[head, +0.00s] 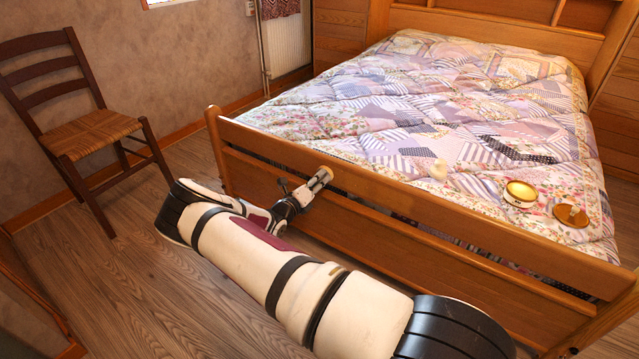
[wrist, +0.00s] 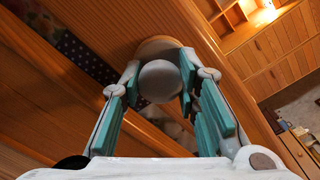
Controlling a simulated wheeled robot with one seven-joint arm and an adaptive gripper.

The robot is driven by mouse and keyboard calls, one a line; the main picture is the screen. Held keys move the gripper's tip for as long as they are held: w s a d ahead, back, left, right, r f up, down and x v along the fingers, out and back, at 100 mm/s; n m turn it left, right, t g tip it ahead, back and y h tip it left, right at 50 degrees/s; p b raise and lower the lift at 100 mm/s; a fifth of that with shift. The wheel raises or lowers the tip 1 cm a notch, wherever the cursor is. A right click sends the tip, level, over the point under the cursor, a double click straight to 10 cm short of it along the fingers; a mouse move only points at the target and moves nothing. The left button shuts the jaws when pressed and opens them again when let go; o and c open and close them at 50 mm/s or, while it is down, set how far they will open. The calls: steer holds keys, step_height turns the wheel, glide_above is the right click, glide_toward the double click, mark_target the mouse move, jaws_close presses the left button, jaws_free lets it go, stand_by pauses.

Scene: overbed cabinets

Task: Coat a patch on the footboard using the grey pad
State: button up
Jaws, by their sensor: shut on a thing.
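The wooden footboard (head: 440,205) of the bed runs across the middle of the head view, with a top rail, a slot and a lower panel. My gripper (head: 322,178) is at its top rail, left of the middle. In the wrist view my gripper (wrist: 160,82) is shut around a pale grey round knob, the handle of the pad (wrist: 158,45), whose tan rim shows behind it. The pad faces the wood of the footboard (wrist: 185,25); whether it touches cannot be told. Its working face is hidden. No coated patch can be made out.
On the patchwork quilt (head: 420,110) lie a small cream object (head: 439,169), an open round tin (head: 519,194) and a brown disc with a knob (head: 571,214). A wooden chair (head: 95,130) stands at left. The floor between chair and bed is clear.

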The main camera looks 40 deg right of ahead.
steer(key=shift+a, duration=0.1)
steer(key=shift+p+v, duration=0.8)
steer(key=shift+v, duration=2.15)
steer(key=shift+v, duration=1.5)
steer(key=shift+f, duration=0.1)
steer(key=shift+w, duration=0.1)
steer(key=b+x, duration=0.1)
steer(key=x, duration=0.6)
steer(key=shift+b+x, duration=0.3)
steer(key=shift+x, duration=0.75)
steer(key=shift+r, duration=0.2)
